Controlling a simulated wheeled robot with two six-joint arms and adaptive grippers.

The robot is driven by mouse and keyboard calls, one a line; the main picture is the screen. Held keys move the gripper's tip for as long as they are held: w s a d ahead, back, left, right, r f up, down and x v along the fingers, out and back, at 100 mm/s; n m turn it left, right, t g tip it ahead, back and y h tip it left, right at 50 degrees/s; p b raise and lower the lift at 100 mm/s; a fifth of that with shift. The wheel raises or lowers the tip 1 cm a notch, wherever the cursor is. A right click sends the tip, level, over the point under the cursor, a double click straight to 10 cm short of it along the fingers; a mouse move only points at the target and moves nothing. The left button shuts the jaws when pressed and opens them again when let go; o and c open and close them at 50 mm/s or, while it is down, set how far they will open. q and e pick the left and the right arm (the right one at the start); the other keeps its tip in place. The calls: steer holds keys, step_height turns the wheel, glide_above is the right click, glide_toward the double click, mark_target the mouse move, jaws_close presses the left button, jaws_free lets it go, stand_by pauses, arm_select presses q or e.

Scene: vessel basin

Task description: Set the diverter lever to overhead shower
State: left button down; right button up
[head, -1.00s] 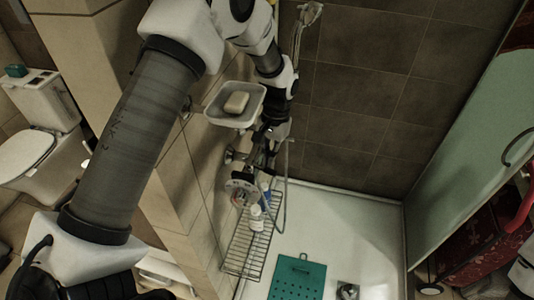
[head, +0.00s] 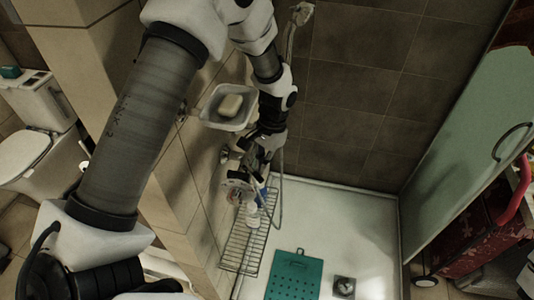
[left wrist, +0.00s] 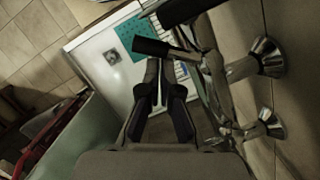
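The chrome shower mixer (left wrist: 215,78) is fixed to the tiled wall and fills the right of the left wrist view. A dark, rod-like handle (left wrist: 151,47) reaches left from it; it looks like the diverter lever, but I cannot tell which setting it is at. My left gripper (left wrist: 160,64) has its two fingers close together with nothing seen between them. Its tips are just below the handle in that view; I cannot tell whether they touch. In the head view my left gripper (head: 244,172) is by the mixer, partly hiding it. My right gripper is out of view.
A soap dish (head: 212,119) with soap (head: 231,105) sits on the wall close to my left arm. Below are a wire rack (head: 240,255) with bottles (head: 253,214) and a green mat (head: 294,276) in the white shower tray (head: 340,225). A glass panel (head: 465,150) stands at right.

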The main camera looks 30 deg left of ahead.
arm_select(q)
steer(key=shift+s, duration=0.1)
steer(key=v, duration=0.7)
steer(key=shift+w+r, duration=0.2)
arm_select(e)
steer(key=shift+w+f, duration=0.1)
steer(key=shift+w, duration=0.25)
arm_select(q)
steer(key=shift+d, duration=0.1)
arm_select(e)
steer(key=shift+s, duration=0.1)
